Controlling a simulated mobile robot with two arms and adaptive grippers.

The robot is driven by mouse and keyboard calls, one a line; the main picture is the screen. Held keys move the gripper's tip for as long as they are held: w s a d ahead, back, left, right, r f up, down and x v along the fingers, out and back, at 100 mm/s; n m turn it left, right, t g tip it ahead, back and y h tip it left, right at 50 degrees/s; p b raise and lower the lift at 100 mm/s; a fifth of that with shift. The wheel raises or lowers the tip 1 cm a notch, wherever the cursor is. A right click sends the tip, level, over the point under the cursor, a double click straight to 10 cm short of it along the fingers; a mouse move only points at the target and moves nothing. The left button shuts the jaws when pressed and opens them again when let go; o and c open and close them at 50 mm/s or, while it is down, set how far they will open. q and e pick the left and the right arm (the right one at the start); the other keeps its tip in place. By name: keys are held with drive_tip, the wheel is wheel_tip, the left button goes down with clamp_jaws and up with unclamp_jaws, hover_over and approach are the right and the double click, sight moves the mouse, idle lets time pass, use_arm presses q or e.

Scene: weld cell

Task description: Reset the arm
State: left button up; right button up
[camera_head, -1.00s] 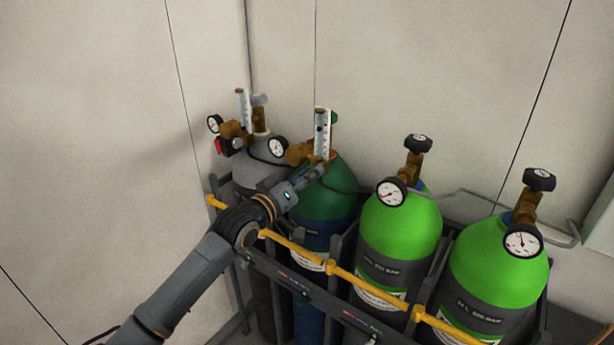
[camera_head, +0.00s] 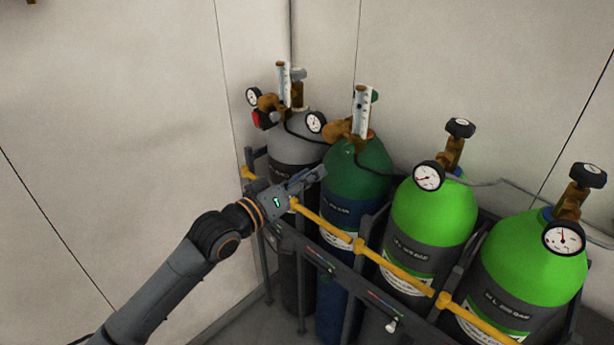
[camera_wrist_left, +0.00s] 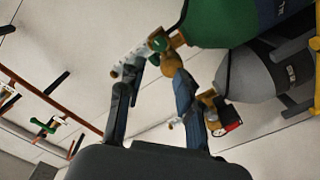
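My left arm comes in from the lower left in the head view. My left gripper (camera_head: 318,172) is in front of the dark green-topped cylinder (camera_head: 357,172), below and left of its brass regulator (camera_head: 347,130). In the left wrist view, the two fingers of the left gripper (camera_wrist_left: 153,66) stand apart with nothing held between them. The regulator (camera_wrist_left: 168,45) and the green cylinder (camera_wrist_left: 215,22) show beyond the fingertips there. My right gripper is in neither view.
A grey cylinder (camera_head: 293,149) stands to the left, and two bright green ones (camera_head: 430,215) (camera_head: 525,262) to the right. A yellow bar (camera_head: 400,273) runs along the front of the rack, close to my left wrist. Walls close in behind; open space lies left.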

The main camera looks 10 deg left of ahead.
use_arm(q)
drive_tip(key=w+a+f+n+g+y+b, duration=0.1)
drive_tip(key=a+f+y, duration=0.25)
drive_tip(key=f, duration=0.85)
drive_tip(key=w+a+f+n+y+b, duration=0.15)
drive_tip(key=a+f, duration=0.25)
drive_tip(key=f, duration=0.7)
drive_tip(key=s+a+f+m+g+y, duration=0.1)
drive_tip(key=s+a+f+g, duration=0.15)
drive_tip(key=s+f, duration=0.6)
drive_tip(key=s+a+f+g+y+b, duration=0.1)
drive_tip(key=s+a+f+y, duration=0.15)
drive_tip(key=f, duration=1.15)
drive_tip(key=s+a+f+m+g+y, duration=0.1)
drive_tip(key=s+a+f+g, duration=0.15)
drive_tip(key=s+f, duration=0.65)
drive_tip(key=s+f+m+g, duration=0.1)
drive_tip(key=s+f, duration=0.5)
drive_tip(key=s, duration=0.6)
drive_tip(key=s+a+f+m+g+b, duration=0.1)
drive_tip(key=s+f+g, duration=0.2)
drive_tip(key=s+f, duration=0.4)
drive_tip(key=s+f+m+g+y+b, duration=0.1)
drive_tip(key=s+f, duration=0.6)
drive_tip(key=s, duration=1)
drive_tip(key=shift+a+f+g, duration=0.15)
drive_tip(key=shift+f+g, duration=0.05)
drive_tip(key=shift+g, duration=0.6)
drive_tip(key=shift+w, duration=0.15)
